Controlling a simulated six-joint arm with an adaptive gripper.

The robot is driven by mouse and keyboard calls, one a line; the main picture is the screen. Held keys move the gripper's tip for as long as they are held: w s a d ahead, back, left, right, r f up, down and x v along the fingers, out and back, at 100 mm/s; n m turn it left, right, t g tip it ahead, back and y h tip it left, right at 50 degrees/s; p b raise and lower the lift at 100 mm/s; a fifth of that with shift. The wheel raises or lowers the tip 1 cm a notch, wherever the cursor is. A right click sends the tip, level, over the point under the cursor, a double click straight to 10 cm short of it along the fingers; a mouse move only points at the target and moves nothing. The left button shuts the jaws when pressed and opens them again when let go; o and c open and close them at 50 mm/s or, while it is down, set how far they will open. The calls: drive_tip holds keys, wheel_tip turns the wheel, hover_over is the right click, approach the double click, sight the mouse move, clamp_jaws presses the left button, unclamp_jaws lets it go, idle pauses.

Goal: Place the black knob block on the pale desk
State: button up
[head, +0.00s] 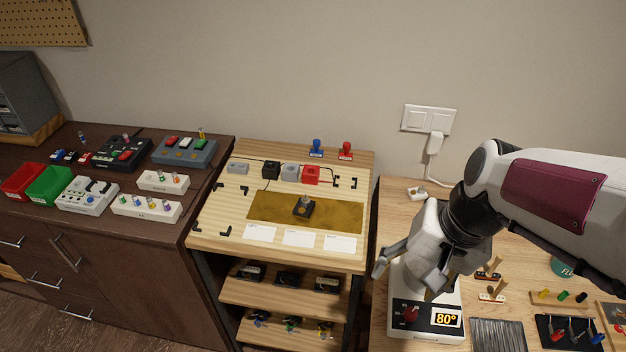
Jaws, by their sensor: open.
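A black block with a knob on top (303,208) sits on the golden-brown mat (345,214) in the middle of the pale desk (212,222). Another small black block (271,170) stands at the back of that desk, between grey blocks; I cannot tell whether it has a knob. My gripper (404,284) is open over the white device with the "80°" display on the right-hand bench. It is to the right of the pale desk, and nothing shows between its fingers. Its body hides part of the device.
A red block (311,174) and white cards (298,238) also lie on the pale desk. A dark cabinet (205,150) at left carries boxes and bins. The wooden bench (392,195) at right holds the white device (428,318) and several small tools.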

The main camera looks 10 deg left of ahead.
sight(304, 204)
drive_tip(key=w+a+f+m+y, duration=0.1)
drive_tip(key=w+a+f+m, duration=0.2)
drive_tip(key=w+a, duration=0.1)
drive_tip(key=w+a+f+m+y, duration=0.1)
drive_tip(key=w+a+f+m, duration=0.2)
drive_tip(key=w+a+m, duration=0.1)
drive_tip(key=w+a+f+m+y, duration=0.2)
drive_tip(key=w+a+f+m, duration=0.1)
drive_tip(key=w, duration=0.5)
drive_tip(key=shift+w+a+f+m+g, duration=0.1)
drive_tip(key=shift+a+f+m+g, duration=0.15)
drive_tip(key=shift+a, duration=0.35)
drive_tip(key=shift+a+m+g, duration=0.15)
drive_tip(key=shift+a+m, duration=0.2)
drive_tip(key=shift+a, duration=0.2)
drive_tip(key=w+m, duration=0.1)
drive_tip(key=w+a+m, duration=0.1)
drive_tip(key=w, duration=0.1)
drive_tip(key=w+a+m+t+y, duration=0.1)
drive_tip(key=shift+w+a+m, duration=0.15)
drive_tip(key=shift+w+m, duration=0.25)
drive_tip(key=w+r+m, duration=0.1)
drive_tip(key=w+a+r+m+t+y, duration=0.1)
drive_tip(key=w+m, duration=0.1)
drive_tip(key=shift+w+r, duration=0.15)
drive_tip(key=shift+r, duration=0.1)
drive_tip(key=shift+w+m, duration=0.1)
drive_tip(key=shift+m, duration=0.6)
drive_tip(key=shift+x, duration=1.35)
drive_tip(key=shift+a, duration=0.1)
